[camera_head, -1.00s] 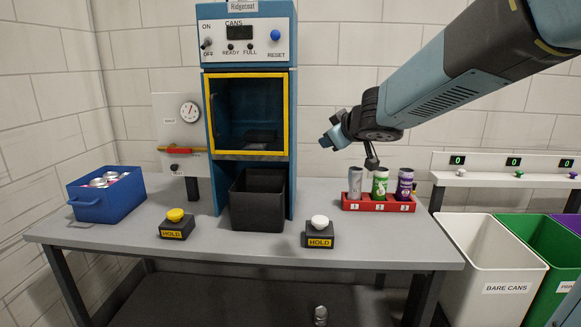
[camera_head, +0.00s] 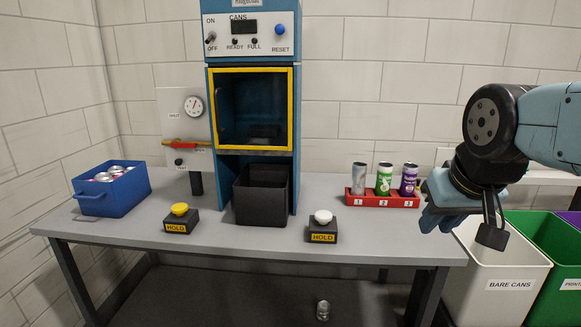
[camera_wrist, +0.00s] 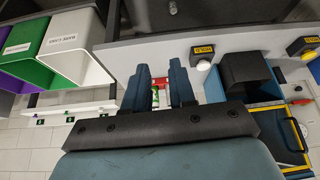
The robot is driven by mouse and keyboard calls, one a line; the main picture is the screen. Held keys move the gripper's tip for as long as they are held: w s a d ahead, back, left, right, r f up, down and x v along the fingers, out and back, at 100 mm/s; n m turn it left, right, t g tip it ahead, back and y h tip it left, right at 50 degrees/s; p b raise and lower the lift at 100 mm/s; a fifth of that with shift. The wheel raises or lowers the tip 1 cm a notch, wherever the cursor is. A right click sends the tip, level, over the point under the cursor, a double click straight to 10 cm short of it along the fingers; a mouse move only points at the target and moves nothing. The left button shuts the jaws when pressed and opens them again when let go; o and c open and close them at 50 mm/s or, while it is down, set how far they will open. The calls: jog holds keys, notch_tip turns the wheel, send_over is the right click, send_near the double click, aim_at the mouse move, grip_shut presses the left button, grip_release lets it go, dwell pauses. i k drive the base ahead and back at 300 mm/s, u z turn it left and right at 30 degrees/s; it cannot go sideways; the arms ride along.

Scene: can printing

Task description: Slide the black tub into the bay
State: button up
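The black tub (camera_head: 261,206) stands upright on the table at the foot of the blue machine, under its yellow-framed door. The bay (camera_head: 225,178) is the opening between the machine's lower side walls. The tub's front sticks out toward me past these walls; how far its back reaches inside is hidden. The tub also shows in the wrist view (camera_wrist: 248,75). My gripper (camera_head: 432,208) is right of the table's red rack, well away from the tub. In the wrist view its two fingers (camera_wrist: 159,72) are apart with nothing between them.
A yellow-topped button (camera_head: 179,213) stands left of the tub and a white-topped button (camera_head: 322,222) right of it. A red rack (camera_head: 372,200) holds three cans. A blue crate (camera_head: 114,190) of cans is at the left. A white bin (camera_head: 497,262) stands right of the table.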

aim_at(263, 192)
jog(key=k, duration=1.3)
jog(key=u, duration=0.45)
jog(key=i, duration=0.75)
jog(key=u, duration=0.4)
jog(key=i, duration=0.7)
jog(key=z, duration=0.4)
